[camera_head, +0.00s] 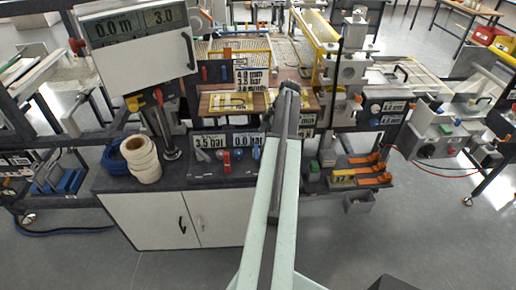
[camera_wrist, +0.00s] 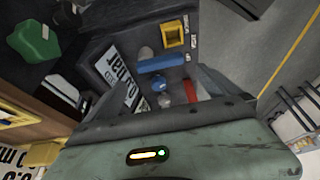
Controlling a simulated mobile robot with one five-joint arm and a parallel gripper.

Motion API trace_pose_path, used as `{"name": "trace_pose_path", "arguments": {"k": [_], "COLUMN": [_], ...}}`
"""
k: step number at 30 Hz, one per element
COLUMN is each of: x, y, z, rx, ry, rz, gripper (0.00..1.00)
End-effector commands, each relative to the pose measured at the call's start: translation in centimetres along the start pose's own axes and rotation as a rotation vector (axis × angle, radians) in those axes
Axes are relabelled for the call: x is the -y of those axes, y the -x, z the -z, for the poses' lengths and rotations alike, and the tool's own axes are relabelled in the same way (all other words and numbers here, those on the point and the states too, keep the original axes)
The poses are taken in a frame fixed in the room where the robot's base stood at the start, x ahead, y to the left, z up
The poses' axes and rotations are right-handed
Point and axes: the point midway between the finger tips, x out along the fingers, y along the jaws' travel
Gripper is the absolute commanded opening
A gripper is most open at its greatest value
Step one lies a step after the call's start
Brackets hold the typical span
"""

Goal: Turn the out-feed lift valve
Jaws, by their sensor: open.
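My gripper (camera_head: 285,92) is at the far end of my raised arm, in front of the middle panels in the head view. In the wrist view my open gripper (camera_wrist: 158,82) faces a dark panel, with nothing seen held. That panel carries a blue bar handle (camera_wrist: 160,62), a blue knob (camera_wrist: 158,85) and a red handle (camera_wrist: 193,90) beside a white bar display (camera_wrist: 122,78). In the head view, red and blue handles (camera_head: 227,160) sit by the 3.5 bar and 0.0 bar displays. I cannot tell which handle is the out-feed lift valve; labels are too small.
A yellow square part (camera_wrist: 173,33) and a green block (camera_wrist: 33,40) are near the panel in the wrist view. Cream rolls (camera_head: 142,158) stand left on the bench. Orange-handled clamps (camera_head: 365,170) lie right of my arm. The foreground floor is open.

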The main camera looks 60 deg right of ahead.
Motion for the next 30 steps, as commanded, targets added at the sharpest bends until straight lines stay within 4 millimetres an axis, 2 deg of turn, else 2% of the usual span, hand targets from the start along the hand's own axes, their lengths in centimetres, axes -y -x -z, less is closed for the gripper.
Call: {"name": "trace_pose_path", "arguments": {"k": [4, 8, 18, 21, 29, 30], "x": [0.0, 0.0, 0.0, 0.0, 0.0, 0.0], "y": [0.1, -0.9, -6.9, -7.9, -7.7, -7.7], "z": [-0.4, -0.4, -0.5, -0.4, -0.1, -0.1], "rx": [-0.003, -0.002, -0.002, -0.002, -0.002, -0.002], "ry": [0.007, 0.007, 0.008, 0.007, 0.007, 0.007], "rz": [-0.002, -0.002, -0.001, -0.001, -0.001, -0.001], "gripper": [1.00, 1.00, 1.00, 1.00, 1.00, 0.92]}}
